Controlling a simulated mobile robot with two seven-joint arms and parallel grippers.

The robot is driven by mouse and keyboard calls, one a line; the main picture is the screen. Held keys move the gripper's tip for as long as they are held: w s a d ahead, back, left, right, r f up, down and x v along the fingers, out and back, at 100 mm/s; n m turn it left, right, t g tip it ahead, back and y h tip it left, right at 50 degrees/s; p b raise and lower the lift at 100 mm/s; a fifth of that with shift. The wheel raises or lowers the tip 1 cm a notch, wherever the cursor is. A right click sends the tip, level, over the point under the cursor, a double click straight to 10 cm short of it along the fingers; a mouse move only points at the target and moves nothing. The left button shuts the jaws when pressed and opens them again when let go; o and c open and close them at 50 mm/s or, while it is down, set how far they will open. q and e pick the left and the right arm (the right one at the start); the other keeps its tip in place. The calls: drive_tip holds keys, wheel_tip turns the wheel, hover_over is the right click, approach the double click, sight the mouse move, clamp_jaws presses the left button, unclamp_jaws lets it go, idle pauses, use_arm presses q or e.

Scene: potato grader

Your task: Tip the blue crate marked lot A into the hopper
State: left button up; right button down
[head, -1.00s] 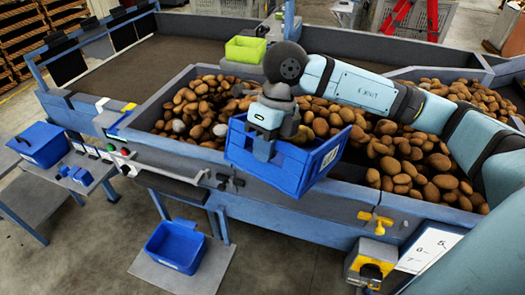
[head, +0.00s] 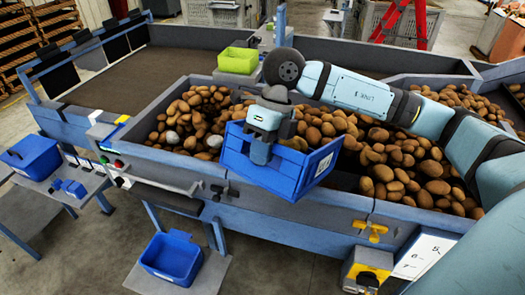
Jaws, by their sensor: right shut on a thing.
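The blue crate (head: 285,178) is held up at the front edge of the hopper (head: 320,213), partly over the potatoes. It is tilted, and a small white label (head: 325,163) shows on its right end, too small to read. A few potatoes show at its far rim; I cannot tell whether they lie in the crate or behind it. My right gripper (head: 262,150) is shut on the crate's near side, with my arm reaching across the hopper from the right. Potatoes (head: 410,165) lie heaped in the hopper on both sides of the crate. My left gripper is out of view.
Another blue crate (head: 172,256) stands low in front of the machine, and one (head: 30,157) is on the side table at left. A green bin (head: 238,60) sits at the hopper's back edge. A yellow-topped box (head: 368,268) is at front right.

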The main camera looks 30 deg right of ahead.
drive_tip(key=shift+r, duration=0.15)
drive_tip(key=w+d+r+g+y+p, duration=0.1)
drive_tip(key=w+d+r+y+p, duration=0.1)
drive_tip(key=d+r+y, duration=0.3)
wheel_tip(320, 180, up, 3)
drive_tip(key=w+d, duration=0.1)
drive_tip(key=d, duration=0.1)
drive_tip(key=shift+d+g, duration=0.4)
drive_tip(key=w+d+r+g+y, duration=0.1)
drive_tip(key=w+d+y, duration=0.1)
drive_tip(key=d, duration=0.3)
drive_tip(key=w+d+r+y, duration=0.2)
drive_tip(key=d, duration=0.3)
drive_tip(key=shift+r+g+y, duration=0.3)
drive_tip(key=shift+g+y, duration=0.1)
drive_tip(key=shift+d, duration=0.1)
